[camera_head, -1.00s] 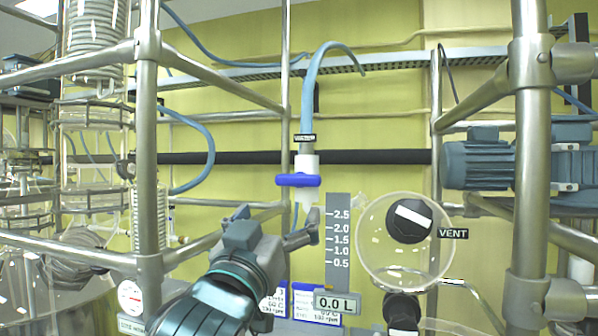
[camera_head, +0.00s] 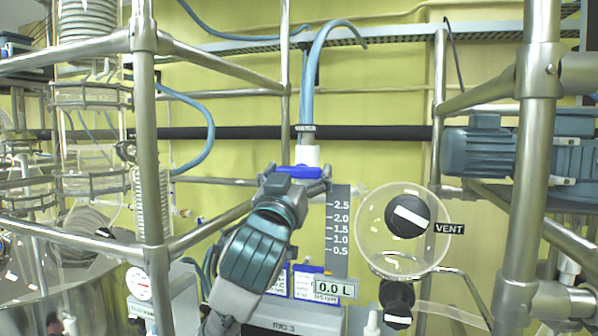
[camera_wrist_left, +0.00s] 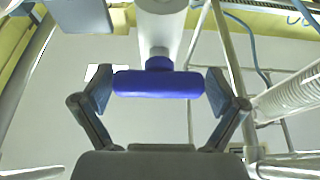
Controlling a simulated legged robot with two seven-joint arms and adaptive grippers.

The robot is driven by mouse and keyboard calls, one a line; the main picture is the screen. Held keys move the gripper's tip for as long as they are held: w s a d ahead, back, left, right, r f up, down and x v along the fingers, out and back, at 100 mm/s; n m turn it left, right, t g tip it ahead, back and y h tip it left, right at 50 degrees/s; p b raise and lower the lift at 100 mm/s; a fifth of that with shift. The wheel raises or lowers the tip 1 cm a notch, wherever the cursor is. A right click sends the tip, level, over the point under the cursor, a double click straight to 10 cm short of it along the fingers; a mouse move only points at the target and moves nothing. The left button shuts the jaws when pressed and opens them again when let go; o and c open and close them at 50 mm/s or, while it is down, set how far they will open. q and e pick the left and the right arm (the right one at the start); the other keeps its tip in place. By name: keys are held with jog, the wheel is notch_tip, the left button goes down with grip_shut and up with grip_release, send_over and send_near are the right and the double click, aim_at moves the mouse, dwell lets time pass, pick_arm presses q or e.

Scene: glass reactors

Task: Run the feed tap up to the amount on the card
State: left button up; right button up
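The feed tap has a white body (camera_head: 308,156) below a blue hose and a blue bar handle (camera_head: 300,172) lying crosswise to it. The handle also shows in the left wrist view (camera_wrist_left: 158,84). My left gripper (camera_head: 297,183) is at the handle from below, its fingers apart on either side of the bar's ends. In the left wrist view the gripper (camera_wrist_left: 160,92) has small gaps or near contact at the ends. The grey scale (camera_head: 340,215) runs 0.5 to 2.5, and its display (camera_head: 335,288) reads 0.0 L. Cards (camera_head: 309,284) with blue tops hang behind my arm; their text is too small to read surely. My right gripper is out of view.
Steel frame posts (camera_head: 148,190) stand left and right (camera_head: 533,190). A blue motor (camera_head: 487,160) is at right.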

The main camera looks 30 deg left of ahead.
pick_arm(q)
jog(key=c, duration=0.6)
jog(key=shift+d+f+n+g+y+b, duration=0.15)
jog(key=shift+n+g+y+b, duration=0.15)
jog(key=shift+n+y+b, duration=0.6)
jog(key=shift+o, duration=0.2)
jog(key=n+b, duration=0.1)
jog(key=n, duration=0.3)
jog(key=shift+g+y, duration=0.3)
jog(key=shift+y, duration=0.1)
jog(key=n+g+y, duration=0.1)
jog(key=n, duration=0.2)
jog(key=shift+y, duration=0.3)
jog(key=shift+n+g+y, duration=0.4)
jog(key=shift+n+g, duration=0.4)
jog(key=shift+n, duration=1.3)
